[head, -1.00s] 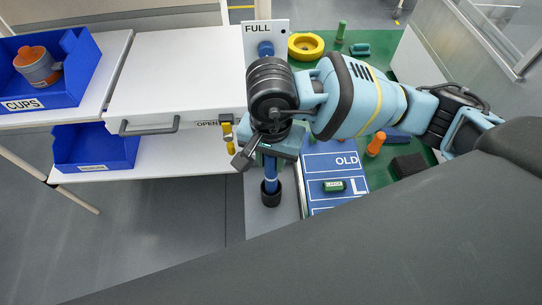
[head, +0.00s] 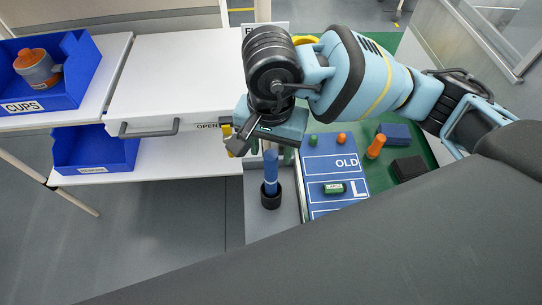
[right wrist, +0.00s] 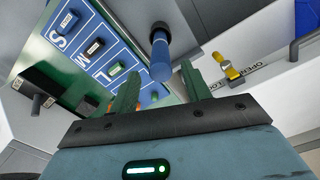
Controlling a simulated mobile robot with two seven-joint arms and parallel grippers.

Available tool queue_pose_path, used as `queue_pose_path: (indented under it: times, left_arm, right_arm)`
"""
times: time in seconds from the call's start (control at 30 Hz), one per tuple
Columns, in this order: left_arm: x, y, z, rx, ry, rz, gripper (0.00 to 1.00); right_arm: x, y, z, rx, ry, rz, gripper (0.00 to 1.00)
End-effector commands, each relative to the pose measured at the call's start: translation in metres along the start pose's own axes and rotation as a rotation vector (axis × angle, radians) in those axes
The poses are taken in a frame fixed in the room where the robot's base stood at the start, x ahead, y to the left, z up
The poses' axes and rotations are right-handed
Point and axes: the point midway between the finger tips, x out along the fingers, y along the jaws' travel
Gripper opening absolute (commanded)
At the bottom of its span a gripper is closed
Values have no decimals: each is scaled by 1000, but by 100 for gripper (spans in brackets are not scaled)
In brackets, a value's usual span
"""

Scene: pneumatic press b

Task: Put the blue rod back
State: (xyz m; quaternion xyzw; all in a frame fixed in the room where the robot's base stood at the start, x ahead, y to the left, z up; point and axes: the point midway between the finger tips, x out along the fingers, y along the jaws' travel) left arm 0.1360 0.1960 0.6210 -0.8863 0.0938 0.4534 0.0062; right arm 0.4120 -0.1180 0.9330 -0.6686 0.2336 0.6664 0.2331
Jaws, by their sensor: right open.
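The blue rod (head: 271,178) stands upright in a black round holder (head: 271,199) on the grey strip. The rod also shows in the right wrist view (right wrist: 160,62), with the holder (right wrist: 160,31) at its far end. My right gripper (head: 268,143) is above the rod. Its green fingers (right wrist: 160,73) are apart, and the rod's near end appears between their tips in the right wrist view. I cannot tell whether they touch it. My arm hides most of the FULL sign (head: 249,30) and the spot below it. My left gripper is not in view.
Left of the rod is a white drawer unit (head: 175,75) with a grey handle (head: 150,130) and a yellow latch (head: 232,142). Right of it lies a blue labelled board (head: 325,170) with small pegs. A blue CUPS bin (head: 70,85) stands far left.

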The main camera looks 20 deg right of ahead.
Motion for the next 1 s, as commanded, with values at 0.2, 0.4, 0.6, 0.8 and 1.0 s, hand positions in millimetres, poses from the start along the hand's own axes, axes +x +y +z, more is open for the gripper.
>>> queue_pose_path:
  times: [0.2, 0.4, 0.6, 0.8, 1.0]
  left_arm:
    - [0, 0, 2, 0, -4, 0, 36]
    - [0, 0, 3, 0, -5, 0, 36]
    - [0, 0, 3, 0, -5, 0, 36]
    - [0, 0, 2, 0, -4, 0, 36]
    - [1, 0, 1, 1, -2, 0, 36]
  right_arm:
    - [-42, -1, 0, 0, 2, -3, 48]
    - [-65, 0, 0, 0, 1, -1, 48]
    - [-70, 0, 0, 0, -1, 0, 48]
    - [-70, 0, 0, 0, -1, 0, 48]
    - [-70, 0, 0, 0, -1, 0, 48]
